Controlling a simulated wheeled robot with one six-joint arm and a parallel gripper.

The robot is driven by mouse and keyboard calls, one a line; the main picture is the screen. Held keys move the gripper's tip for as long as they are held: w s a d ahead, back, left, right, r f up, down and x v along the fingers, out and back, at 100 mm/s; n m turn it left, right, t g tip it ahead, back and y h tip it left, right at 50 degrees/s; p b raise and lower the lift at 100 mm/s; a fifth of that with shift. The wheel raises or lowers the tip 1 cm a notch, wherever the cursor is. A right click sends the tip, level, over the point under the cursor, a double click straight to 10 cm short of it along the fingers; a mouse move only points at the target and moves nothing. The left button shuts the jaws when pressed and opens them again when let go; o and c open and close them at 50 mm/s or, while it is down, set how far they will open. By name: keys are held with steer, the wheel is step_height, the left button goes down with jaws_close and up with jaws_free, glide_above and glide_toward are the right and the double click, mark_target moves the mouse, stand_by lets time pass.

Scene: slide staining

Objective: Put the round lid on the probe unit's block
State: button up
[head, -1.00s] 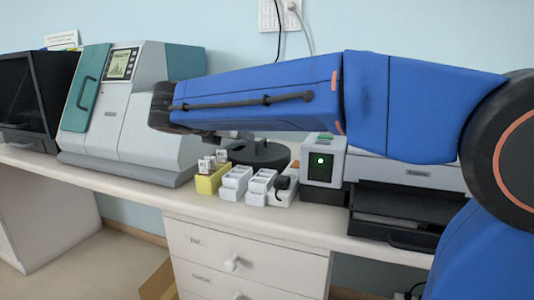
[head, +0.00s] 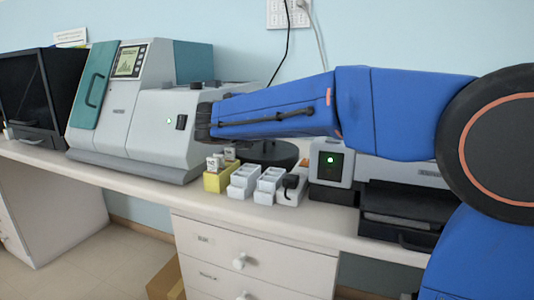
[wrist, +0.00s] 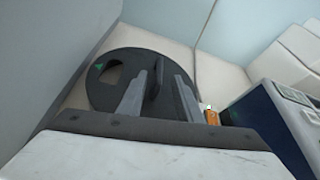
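A large dark round disc (wrist: 108,68) shows in the wrist view, with a cut-out opening, a small green triangle and an upright dark fin (wrist: 156,82). It looks like the round lid, though I cannot be sure. My gripper (wrist: 160,88) is open, its two grey fingers apart on either side of the fin, with a gap showing. In the head view the disc (head: 274,154) lies at the back of the bench, partly behind my blue arm, which hides my gripper there. I cannot tell the probe unit's block for certain; a small white unit with a black part (head: 291,187) stands in front.
White trays (head: 242,181) and a yellow holder (head: 217,181) with small bottles stand along the front of the bench. A grey box with a green light (head: 331,160) is at the right. A large grey-teal machine (head: 140,125) stands left of the disc.

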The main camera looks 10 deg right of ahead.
steer(key=shift+x, duration=3.25)
steer(key=shift+w+r, duration=0.1)
steer(key=shift+r, duration=0.05)
jaws_close()
